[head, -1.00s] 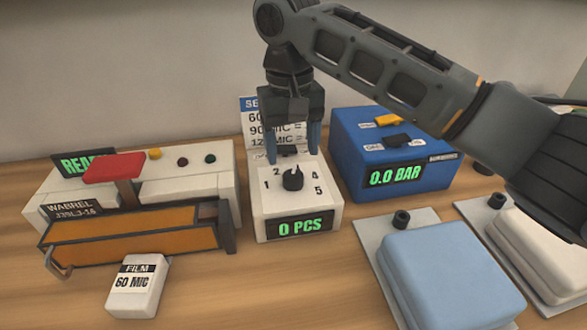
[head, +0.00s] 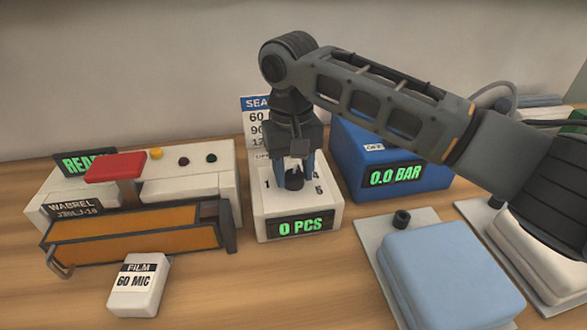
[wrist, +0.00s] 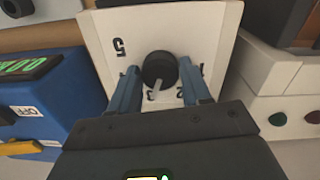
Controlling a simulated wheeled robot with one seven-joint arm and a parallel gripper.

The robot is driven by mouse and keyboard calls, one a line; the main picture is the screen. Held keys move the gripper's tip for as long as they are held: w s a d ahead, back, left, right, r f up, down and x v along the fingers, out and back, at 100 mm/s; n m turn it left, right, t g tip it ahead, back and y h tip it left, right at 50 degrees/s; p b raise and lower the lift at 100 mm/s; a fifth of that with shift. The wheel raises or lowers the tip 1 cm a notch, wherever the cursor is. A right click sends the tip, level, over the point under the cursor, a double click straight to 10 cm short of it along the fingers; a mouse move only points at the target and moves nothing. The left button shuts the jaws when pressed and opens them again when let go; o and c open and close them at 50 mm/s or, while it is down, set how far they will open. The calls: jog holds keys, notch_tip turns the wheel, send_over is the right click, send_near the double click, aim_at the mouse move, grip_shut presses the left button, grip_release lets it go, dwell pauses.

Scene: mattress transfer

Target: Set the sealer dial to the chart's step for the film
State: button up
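The sealer dial is a black round knob (head: 294,181) on a white box (head: 257,215) with numbers around it. My gripper (head: 295,176) points down over it, one blue finger on each side. In the wrist view the knob (wrist: 158,68) sits between the open fingers, with small gaps showing. Its pale pointer aims toward the gripper side, near the 2 and 3; the exact number is unclear. The chart (head: 256,116) behind shows 60 and 90 lines, but my gripper hides their step values. The film box (head: 138,287) reads 60 MIC.
The sealer (head: 187,165) with a red handle (head: 116,167) stands left. A blue box (head: 352,180) reading 0.0 BAR stands close on the right. The counter display (head: 302,226) reads 0 PCS. Padded blocks (head: 445,265) sit front right.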

jog(key=c, duration=0.6)
jog(key=shift+n+p, duration=0.3)
jog(key=shift+p, duration=0.05)
jog(key=n+p, duration=0.3)
jog(key=shift+s+r, duration=0.1)
jog(key=shift+r, duration=0.05)
jog(key=shift+d+n+p, duration=0.1)
jog(key=shift+n+p, duration=1.2)
jog(key=shift+n, duration=1.8)
jog(key=o, duration=1.1)
jog(key=shift+c, duration=0.2)
